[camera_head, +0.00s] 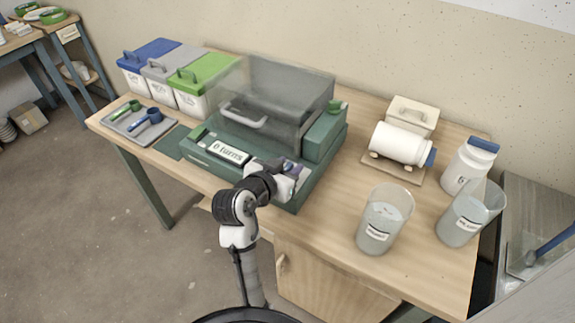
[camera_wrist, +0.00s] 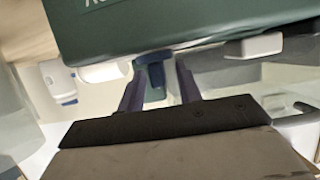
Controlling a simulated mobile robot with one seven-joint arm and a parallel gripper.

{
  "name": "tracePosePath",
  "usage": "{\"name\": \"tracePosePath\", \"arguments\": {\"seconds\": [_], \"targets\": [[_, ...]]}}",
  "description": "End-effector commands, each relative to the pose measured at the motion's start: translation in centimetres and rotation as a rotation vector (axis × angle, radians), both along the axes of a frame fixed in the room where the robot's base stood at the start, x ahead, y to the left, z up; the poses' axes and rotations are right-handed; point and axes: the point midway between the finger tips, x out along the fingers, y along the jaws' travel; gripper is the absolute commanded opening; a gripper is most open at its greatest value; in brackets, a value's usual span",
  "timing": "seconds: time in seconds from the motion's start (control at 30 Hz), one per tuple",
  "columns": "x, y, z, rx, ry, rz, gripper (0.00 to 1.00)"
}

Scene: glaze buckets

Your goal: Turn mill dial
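The green machine (camera_head: 235,172) with a clear hood stands mid-table; its front display (camera_head: 229,153) reads "0 turns". My gripper (camera_head: 291,170) is at the machine's front right corner. In the wrist view, the machine's dark green body (camera_wrist: 190,22) fills the top. A blue knob-like part (camera_wrist: 152,76), seemingly the dial, shows between the two fingers of my gripper (camera_wrist: 160,80). The fingers are apart, with gaps beside the blue part; I cannot tell whether either touches it. In the head view my gripper largely hides this part.
A white jar (camera_head: 400,144) lies on a roller stand right of the machine. Two clear buckets (camera_head: 384,220) (camera_head: 470,214) and a white bottle (camera_head: 468,166) stand at the right. Lidded bins (camera_head: 200,85) and a scoop tray (camera_head: 138,125) are at the left.

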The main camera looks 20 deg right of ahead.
Motion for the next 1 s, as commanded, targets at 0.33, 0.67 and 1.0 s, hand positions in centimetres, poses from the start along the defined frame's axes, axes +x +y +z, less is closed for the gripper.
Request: {"name": "tracePosePath", "arguments": {"seconds": [0.33,0.67,1.0], "targets": [[0.08,-0.1,-0.09,-0.001,-0.001,0.0,0.25],[0.07,-0.09,-0.08,-0.001,-0.001,0.0,0.0],[-0.01,-0.11,0.01,0.0,0.0,0.079,0.0]]}}
